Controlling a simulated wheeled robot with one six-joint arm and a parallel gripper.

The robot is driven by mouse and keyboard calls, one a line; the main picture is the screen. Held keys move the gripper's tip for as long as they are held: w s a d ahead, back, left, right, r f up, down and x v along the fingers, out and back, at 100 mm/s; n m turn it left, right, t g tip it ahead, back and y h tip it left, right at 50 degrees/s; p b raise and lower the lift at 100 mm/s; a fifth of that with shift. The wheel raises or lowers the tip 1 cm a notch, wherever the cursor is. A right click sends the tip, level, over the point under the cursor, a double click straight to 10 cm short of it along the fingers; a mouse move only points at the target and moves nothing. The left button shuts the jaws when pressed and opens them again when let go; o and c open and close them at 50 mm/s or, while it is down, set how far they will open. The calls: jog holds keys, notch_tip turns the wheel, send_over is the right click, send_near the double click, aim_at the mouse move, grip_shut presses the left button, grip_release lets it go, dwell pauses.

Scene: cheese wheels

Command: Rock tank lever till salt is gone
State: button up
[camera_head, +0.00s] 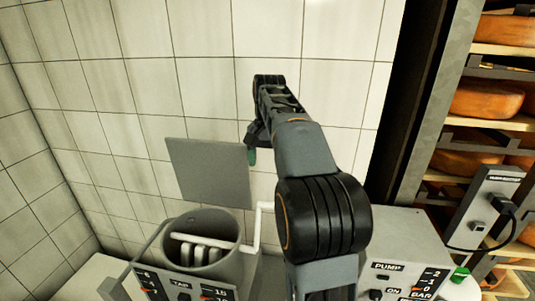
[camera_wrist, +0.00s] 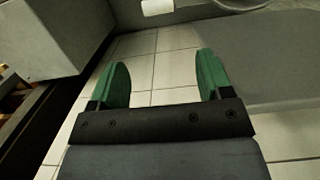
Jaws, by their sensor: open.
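The grey tank (camera_head: 172,228) stands at the lower left in the head view, with a white bar across it and several pale upright pieces inside. A short white cylinder (camera_wrist: 157,7), perhaps the lever's end, lies beyond the fingers. I cannot make out salt.
A TAP box (camera_head: 183,284) stands in front of the tank and a PUMP box (camera_head: 410,245) to the right. A grey panel (camera_head: 210,172) is behind the tank, before the tiled wall. A rack with orange cheese wheels (camera_head: 487,100) fills the right. Air above the tank is clear.

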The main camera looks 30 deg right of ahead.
jog(key=shift+r, duration=0.7)
dwell(0.9)
